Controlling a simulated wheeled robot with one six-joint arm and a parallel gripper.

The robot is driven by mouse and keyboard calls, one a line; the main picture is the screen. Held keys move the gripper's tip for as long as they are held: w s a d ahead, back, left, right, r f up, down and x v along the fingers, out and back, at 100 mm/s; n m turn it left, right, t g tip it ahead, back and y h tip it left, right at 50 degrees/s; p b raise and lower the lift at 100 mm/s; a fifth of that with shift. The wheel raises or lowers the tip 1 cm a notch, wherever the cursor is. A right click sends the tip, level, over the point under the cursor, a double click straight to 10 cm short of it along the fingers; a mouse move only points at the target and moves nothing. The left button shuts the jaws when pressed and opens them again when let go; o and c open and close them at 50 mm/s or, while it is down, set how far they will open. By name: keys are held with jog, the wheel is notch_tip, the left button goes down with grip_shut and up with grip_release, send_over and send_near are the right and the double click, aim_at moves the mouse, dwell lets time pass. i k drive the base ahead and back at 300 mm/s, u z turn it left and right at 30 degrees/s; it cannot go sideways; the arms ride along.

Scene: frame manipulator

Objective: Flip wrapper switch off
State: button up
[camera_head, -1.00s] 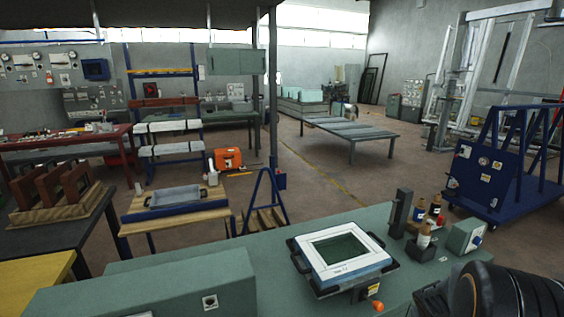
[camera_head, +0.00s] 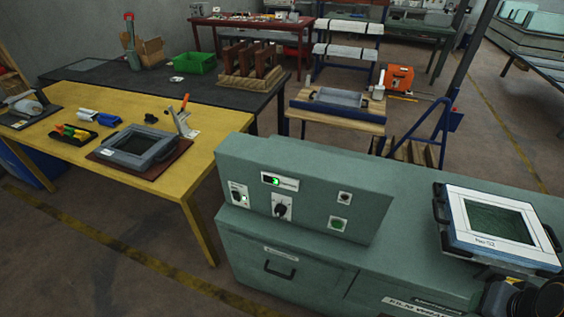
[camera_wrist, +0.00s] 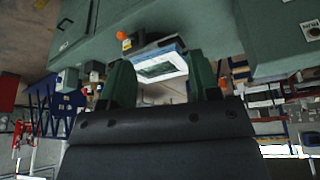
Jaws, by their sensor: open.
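The green wrapper machine (camera_head: 300,165) stands in the middle of the head view. Its front panel carries a black rotary switch (camera_head: 281,207) on a white plate. Left of that is another switch plate (camera_head: 239,194) with a small green light. A lit green display (camera_head: 279,182) sits above, with a dark button (camera_head: 345,198) and a green button (camera_head: 338,224) to the right. My gripper (camera_wrist: 163,75) shows in the wrist view with its two green fingers apart and nothing between them. A white-framed screen unit (camera_wrist: 158,64) lies beyond the fingers. The gripper is away from the panel switches.
The screen unit (camera_head: 490,222) stands on the green bench to the right. A yellow table (camera_head: 75,163) with tools and a dark frame (camera_head: 138,148) stands left. Floor is clear in front of the yellow table. My dark arm shows at bottom right.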

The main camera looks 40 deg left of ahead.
aim_at(236, 196)
jog(key=u, duration=2.15)
jog(key=k, duration=0.65)
jog(key=u, duration=0.25)
jog(key=i, duration=0.65)
jog(key=u, duration=0.6)
jog(key=i, duration=0.75)
jog(key=u, duration=0.2)
